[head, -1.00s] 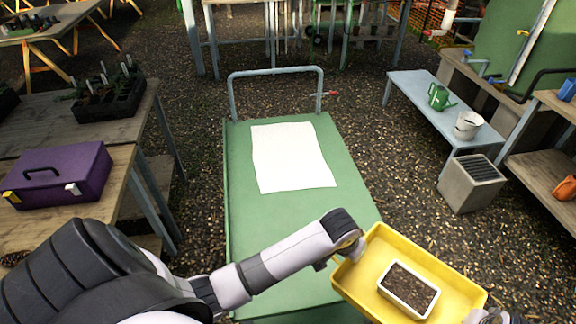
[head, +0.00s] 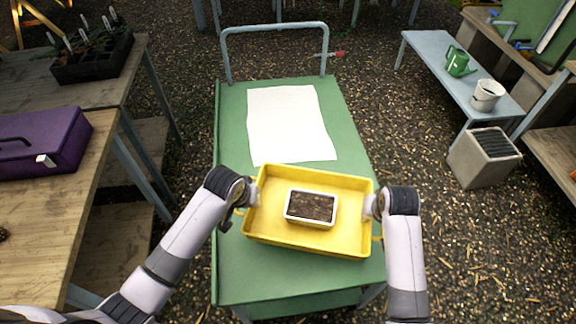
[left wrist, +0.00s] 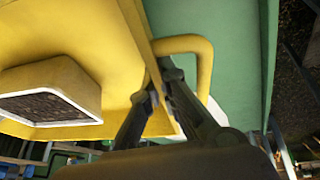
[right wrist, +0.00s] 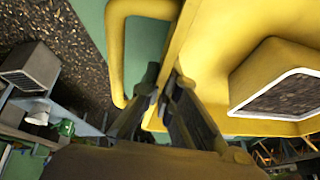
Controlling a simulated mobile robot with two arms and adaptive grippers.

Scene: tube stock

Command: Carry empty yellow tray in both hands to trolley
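The yellow tray (head: 270,228) is held between my two grippers over the near part of the green trolley top (head: 235,130). It is not empty: a small white-rimmed container (head: 311,206) of dark soil sits inside it. My left gripper (head: 246,194) is at the tray's left end; in the left wrist view its fingers (left wrist: 160,95) close on the tray wall beside the loop handle. My right gripper (head: 372,206) is at the right end, its fingers (right wrist: 165,92) closed on the wall by the other handle. I cannot tell whether the tray touches the trolley.
A white sheet (head: 288,122) lies on the trolley beyond the tray. The trolley's grey push bar (head: 275,28) stands at the far end. A wooden bench with a purple toolbox (head: 45,145) is on the left. A grey bin (head: 484,158) and low blue bench (head: 432,62) are on the right.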

